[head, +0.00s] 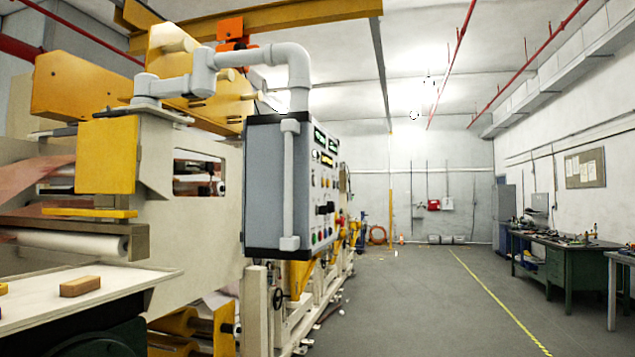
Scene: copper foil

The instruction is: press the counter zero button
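A grey control box (277,185) hangs from a pipe arm (255,57) on the machine, in the middle left of the head view. I see its side, and its button panel (325,185) faces right at a steep angle. The panel carries green-lit displays (320,138) near the top and several small coloured buttons and knobs below. The buttons are too small and too oblique to tell which one is the counter zero button. Neither of my grippers shows in the view.
The cream and yellow machine (165,160) fills the left side. A tan block (80,286) lies on a white shelf (110,290) at lower left. The grey floor (420,300) is open right of the panel. A green workbench (565,265) stands along the right wall.

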